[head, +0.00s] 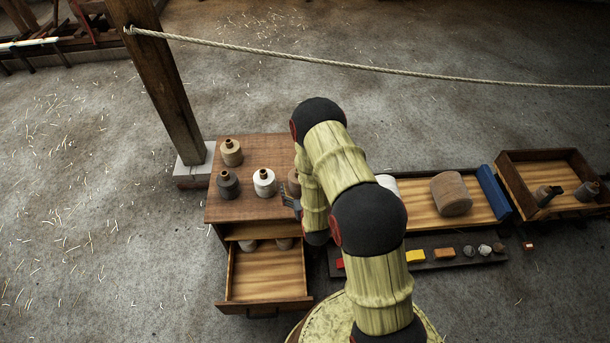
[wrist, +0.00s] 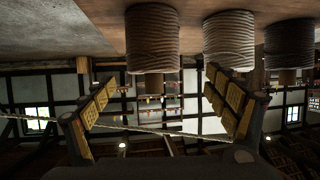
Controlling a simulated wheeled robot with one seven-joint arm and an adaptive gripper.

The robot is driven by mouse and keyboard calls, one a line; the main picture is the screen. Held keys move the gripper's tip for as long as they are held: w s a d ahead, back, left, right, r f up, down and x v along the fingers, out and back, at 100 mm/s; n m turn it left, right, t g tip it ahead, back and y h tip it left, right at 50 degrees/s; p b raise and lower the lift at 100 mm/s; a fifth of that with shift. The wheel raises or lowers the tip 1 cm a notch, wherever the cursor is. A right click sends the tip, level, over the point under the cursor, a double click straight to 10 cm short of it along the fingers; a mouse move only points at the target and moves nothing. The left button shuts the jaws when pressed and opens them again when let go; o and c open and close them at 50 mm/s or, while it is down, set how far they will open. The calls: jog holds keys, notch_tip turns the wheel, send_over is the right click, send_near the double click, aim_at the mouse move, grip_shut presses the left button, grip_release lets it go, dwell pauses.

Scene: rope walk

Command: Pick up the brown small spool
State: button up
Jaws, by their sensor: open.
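The brown small spool (head: 293,182) stands upright on the wooden cabinet top, partly hidden behind my arm in the head view. In the wrist view, which is upside down, a brownish spool (wrist: 152,38) shows at the top, ahead of the gap between my fingers; it seems to be the same one. My gripper (wrist: 160,98) is open and empty, with its padded fingers spread on both sides. In the head view my gripper (head: 291,204) is mostly hidden by my arm, near the cabinet's right edge.
A white spool (head: 264,183), dark spool (head: 228,185) and tan spool (head: 231,152) stand close by on the cabinet (head: 246,212). Its drawer (head: 266,284) is open in front, with spools inside. A rope (head: 400,70) runs from a post (head: 165,90). A tray (head: 415,194) lies right.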

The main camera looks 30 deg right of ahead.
jog(key=x, duration=0.1)
jog(key=b+x, duration=0.1)
jog(key=x, duration=0.1)
jog(key=shift+s+d+f, duration=0.15)
jog(key=shift+d+f, duration=0.05)
jog(key=b+x, duration=0.1)
jog(key=x, duration=0.1)
jog(key=b+x, duration=0.1)
jog(key=x, duration=0.1)
jog(key=shift+s+d+f+b, duration=0.15)
jog(key=shift+d+f+b, duration=0.2)
jog(key=shift+f, duration=0.05)
jog(key=shift+w, duration=0.4)
jog(key=shift+c, duration=1.1)
jog(key=c, duration=1.3)
